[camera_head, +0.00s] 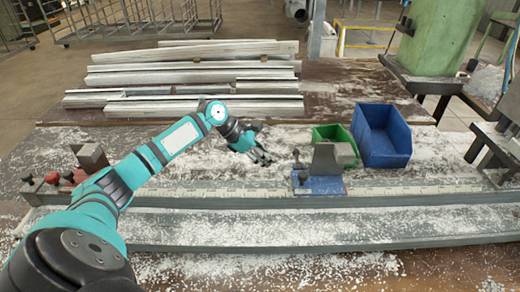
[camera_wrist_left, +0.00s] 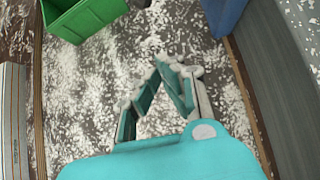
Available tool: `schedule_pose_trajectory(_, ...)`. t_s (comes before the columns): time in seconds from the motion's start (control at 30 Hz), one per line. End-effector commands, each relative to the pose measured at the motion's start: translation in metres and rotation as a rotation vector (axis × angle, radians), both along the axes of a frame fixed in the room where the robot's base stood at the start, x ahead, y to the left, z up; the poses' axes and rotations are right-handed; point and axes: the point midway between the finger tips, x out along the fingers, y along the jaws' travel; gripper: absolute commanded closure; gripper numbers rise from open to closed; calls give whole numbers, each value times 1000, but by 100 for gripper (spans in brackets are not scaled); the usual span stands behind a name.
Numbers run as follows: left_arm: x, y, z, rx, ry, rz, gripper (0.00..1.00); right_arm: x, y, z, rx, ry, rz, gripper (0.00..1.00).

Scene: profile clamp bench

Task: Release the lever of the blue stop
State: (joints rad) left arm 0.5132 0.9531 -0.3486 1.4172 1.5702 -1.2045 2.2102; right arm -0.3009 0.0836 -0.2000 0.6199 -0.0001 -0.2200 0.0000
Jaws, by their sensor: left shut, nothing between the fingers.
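The blue stop (camera_head: 328,185) sits on the long rail right of the picture's middle, with a grey block (camera_head: 327,160) on it. A dark lever (camera_head: 297,158) with a knob stands roughly upright at its left side. My left gripper (camera_head: 264,160) is above the bench, behind the rail and left of the lever, apart from it. In the left wrist view its fingers (camera_wrist_left: 176,72) meet at the tips and hold nothing. A blue patch at the top edge there (camera_wrist_left: 224,12) may be the stop or a bin; I cannot tell. My right gripper is not in view.
A green bin (camera_head: 325,132) and a larger blue bin (camera_head: 388,150) stand behind the stop. A red stop (camera_head: 68,176) is at the rail's left end. Metal profiles (camera_head: 195,75) lie at the back. White chips cover the bench (camera_head: 225,178).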

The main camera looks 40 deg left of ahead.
Motion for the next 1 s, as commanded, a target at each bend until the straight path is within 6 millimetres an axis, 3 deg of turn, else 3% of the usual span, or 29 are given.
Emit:
schedule_pose_trajectory(0.2, 20, -25, -27, -2, -3, -2, 100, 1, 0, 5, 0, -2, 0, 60)
schedule_pose_trajectory(0.3, 24, -29, -7, 2, -5, -1, 100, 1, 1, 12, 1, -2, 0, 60)
schedule_pose_trajectory(0.43, 26, -34, 2, 3, -2, -1, 100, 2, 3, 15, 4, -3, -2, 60)
schedule_pose_trajectory(1.0, 27, -37, 8, 4, -3, -1, 100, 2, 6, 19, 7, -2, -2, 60)
